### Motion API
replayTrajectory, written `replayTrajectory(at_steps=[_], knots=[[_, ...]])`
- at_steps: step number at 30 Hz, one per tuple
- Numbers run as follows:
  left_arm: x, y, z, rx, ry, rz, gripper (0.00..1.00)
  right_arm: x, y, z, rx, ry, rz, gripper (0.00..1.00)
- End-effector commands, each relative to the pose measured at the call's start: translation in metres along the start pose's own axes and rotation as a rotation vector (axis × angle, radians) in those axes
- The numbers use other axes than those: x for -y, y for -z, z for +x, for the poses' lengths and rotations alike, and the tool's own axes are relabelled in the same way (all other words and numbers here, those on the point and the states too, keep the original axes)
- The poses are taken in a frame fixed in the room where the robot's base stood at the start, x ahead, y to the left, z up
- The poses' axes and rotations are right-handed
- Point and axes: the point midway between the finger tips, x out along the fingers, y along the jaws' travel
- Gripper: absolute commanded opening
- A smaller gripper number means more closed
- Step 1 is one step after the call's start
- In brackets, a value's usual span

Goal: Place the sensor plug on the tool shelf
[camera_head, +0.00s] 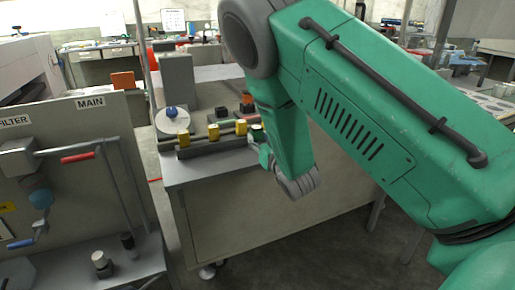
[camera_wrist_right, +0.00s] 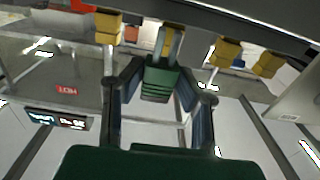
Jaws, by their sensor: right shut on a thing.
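My right gripper (camera_wrist_right: 160,76) is shut on a dark green ribbed block with a grey and yellow front part, likely the sensor plug (camera_wrist_right: 161,88). In the head view the right gripper (camera_head: 263,153) is at the front edge of a grey workbench, partly hidden by my arm. A dark rack with yellow blocks (camera_head: 184,139), perhaps the tool shelf, lies along that edge, just left of the gripper. In the wrist view the yellow blocks (camera_wrist_right: 228,52) stand on both sides of the held plug. Whether the plug touches the rack cannot be told. My left gripper is not in view.
The workbench (camera_head: 195,168) also carries a grey box (camera_head: 177,82), a round plate with a blue knob (camera_head: 171,112) and small orange-topped parts (camera_head: 247,99). A panel marked MAIN (camera_head: 60,150) with pipes and levers stands at the left. Floor is open below the gripper.

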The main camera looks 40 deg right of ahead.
Motion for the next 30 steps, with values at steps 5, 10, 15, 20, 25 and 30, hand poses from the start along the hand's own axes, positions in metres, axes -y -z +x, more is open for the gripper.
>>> replayTrajectory(at_steps=[5,10,15,20,25,30], knots=[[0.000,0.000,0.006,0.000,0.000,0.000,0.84,0.000,-0.024,0.000,0.002,0.000,0.000,0.00],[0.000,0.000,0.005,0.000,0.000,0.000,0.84,0.000,-0.022,0.000,0.001,0.000,0.000,0.00],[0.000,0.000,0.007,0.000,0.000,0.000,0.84,0.000,-0.025,0.000,0.002,0.000,0.001,0.38],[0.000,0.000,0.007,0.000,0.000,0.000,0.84,0.000,-0.024,0.000,0.001,0.000,0.000,0.48],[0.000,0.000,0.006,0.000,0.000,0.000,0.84,0.000,-0.024,0.000,0.001,0.000,0.000,0.48],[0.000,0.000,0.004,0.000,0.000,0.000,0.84,0.000,-0.022,-0.011,0.003,-0.001,0.001,0.48]])
